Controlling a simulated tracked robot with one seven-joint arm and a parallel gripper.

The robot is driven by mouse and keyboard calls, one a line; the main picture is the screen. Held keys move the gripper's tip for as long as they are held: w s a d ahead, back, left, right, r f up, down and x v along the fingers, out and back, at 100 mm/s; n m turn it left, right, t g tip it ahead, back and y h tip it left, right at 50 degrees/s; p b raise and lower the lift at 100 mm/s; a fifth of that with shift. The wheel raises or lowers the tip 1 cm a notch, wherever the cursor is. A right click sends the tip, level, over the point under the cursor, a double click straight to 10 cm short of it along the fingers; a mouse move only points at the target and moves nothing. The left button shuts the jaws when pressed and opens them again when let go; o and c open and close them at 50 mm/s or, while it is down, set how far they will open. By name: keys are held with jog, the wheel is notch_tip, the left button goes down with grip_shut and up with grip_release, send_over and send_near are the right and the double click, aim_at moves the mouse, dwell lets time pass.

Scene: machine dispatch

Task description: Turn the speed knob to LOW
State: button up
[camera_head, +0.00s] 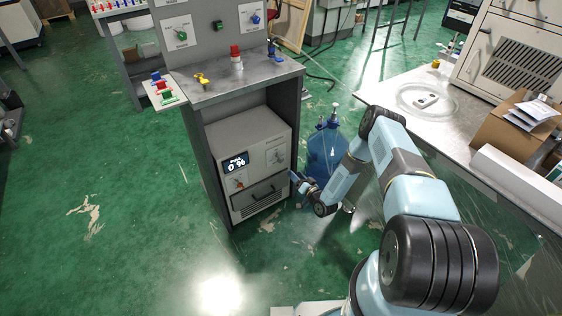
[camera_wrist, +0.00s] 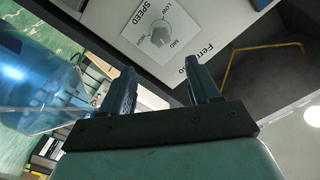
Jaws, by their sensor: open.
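The speed knob (camera_wrist: 160,37) is a small grey knob on a white plate marked SPEED and LOW, at the top of the wrist view. Its pointer direction is too small to read surely. In the head view, a small white dial plate (camera_head: 276,155) on the right of the grey machine's (camera_head: 262,160) face appears to be the same one. My gripper (camera_wrist: 160,65) is open and empty, its fingers apart below the knob in the wrist view and not touching it. In the head view my gripper (camera_head: 297,180) is beside the machine's right front edge, partly hidden by my arm.
The machine sits in a grey cabinet (camera_head: 215,165), with a 0 % display (camera_head: 236,162) and a red knob (camera_head: 239,184). A blue water bottle (camera_head: 325,150) stands close by on the right. A metal table (camera_head: 400,95) is at the right. Green floor at the left is free.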

aim_at(282, 161)
jog(key=x, duration=1.3)
jog(key=shift+w+a, duration=0.2)
jog(key=shift+c, duration=0.3)
jog(key=c, duration=1)
